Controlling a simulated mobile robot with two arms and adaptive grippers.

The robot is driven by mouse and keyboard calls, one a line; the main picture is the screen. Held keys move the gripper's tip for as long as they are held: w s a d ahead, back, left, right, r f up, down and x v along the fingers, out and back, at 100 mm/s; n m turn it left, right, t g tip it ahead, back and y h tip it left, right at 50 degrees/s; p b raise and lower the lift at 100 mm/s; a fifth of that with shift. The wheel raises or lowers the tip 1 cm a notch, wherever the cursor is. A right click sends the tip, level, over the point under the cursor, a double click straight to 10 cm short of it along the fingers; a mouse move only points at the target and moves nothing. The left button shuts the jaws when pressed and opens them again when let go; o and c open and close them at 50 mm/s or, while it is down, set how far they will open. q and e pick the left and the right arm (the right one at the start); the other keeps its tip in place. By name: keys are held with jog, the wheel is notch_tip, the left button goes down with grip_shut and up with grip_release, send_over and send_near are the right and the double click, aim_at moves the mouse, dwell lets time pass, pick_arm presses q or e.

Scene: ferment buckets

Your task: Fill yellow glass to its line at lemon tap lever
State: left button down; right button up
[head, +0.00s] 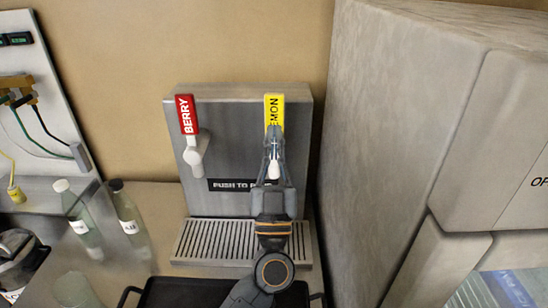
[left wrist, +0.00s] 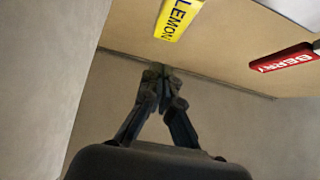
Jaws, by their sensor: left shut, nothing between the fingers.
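The yellow LEMON tap lever (head: 274,104) is at the upper right of the steel dispenser (head: 228,150). In the left wrist view the lemon lever (left wrist: 178,18) is at the top. My left gripper (head: 272,138) is shut and empty, its fingertips overlapping the lower end of the lever in the head view. In the left wrist view its fingertips (left wrist: 161,72) meet below the lever, with a gap in the picture; contact cannot be told. A pale spout (head: 274,169) shows between the fingers. No yellow glass is visible; my arm covers part of the drip grate (head: 205,243).
A red BERRY lever (head: 186,114) with its pale spout is on the left; it also shows in the left wrist view (left wrist: 285,58). Two bottles (head: 78,212) (head: 128,210) stand left of the dispenser. A dark tray (head: 180,294) lies in front. A large grey cabinet (head: 390,150) closes off the right.

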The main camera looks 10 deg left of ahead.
aim_at(275, 115)
pick_arm(q)
jog(key=w, duration=0.3)
jog(key=w+a+r, duration=0.1)
jog(key=w, duration=0.1)
jog(key=shift+p, duration=0.3)
jog(key=p+x, duration=0.1)
jog(key=p, duration=0.1)
jog(key=shift+w+a+r+p, duration=0.15)
jog(key=shift+w+r+p, duration=0.05)
jog(key=shift+w+p, duration=0.15)
jog(key=shift+w, duration=0.35)
jog(key=shift+w+a+f, duration=0.1)
jog(key=shift+w+a, duration=0.05)
jog(key=shift+w, duration=0.55)
dwell(3.8)
